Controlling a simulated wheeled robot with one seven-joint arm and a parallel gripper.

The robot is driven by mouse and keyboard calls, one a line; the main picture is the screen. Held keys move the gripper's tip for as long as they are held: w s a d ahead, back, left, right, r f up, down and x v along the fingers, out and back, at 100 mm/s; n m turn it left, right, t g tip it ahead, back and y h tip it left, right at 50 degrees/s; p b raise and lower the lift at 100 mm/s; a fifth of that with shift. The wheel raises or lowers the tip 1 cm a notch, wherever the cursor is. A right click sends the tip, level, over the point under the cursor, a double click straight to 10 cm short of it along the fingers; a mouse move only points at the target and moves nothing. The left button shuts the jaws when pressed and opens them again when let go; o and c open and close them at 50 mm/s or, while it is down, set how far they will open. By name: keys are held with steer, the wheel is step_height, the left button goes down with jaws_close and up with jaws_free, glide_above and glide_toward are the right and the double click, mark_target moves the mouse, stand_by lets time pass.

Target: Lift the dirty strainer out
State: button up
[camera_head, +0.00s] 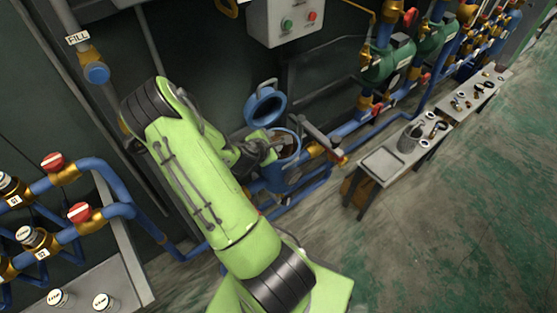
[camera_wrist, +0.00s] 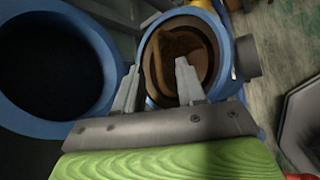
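The dirty strainer (camera_wrist: 186,48) is rusty brown and sits inside the round blue housing (camera_wrist: 239,86), seen in the wrist view. The housing also shows in the head view (camera_head: 281,178), with its blue lid (camera_head: 266,104) swung open. The lid's ring fills the left of the wrist view (camera_wrist: 108,58). My gripper (camera_wrist: 157,66) is over the housing's mouth with its two fingers spread apart, and nothing is visibly clamped between them. In the head view my gripper (camera_head: 272,150) is at the mouth and partly hides it. How deep the fingertips reach I cannot tell.
A bench at the right holds a shallow grey tray (camera_head: 382,163), a grey cylindrical strainer (camera_head: 409,139) and several small fittings. Blue pipes with red-capped valves (camera_head: 80,212) stand at the left. A control box (camera_head: 287,20) hangs behind. The green floor at right is clear.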

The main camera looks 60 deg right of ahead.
mark_target(276, 141)
steer(key=x, duration=0.5)
steer(key=shift+d+b, duration=0.1)
steer(key=shift+b, duration=0.3)
jaws_close()
stand_by(0.9)
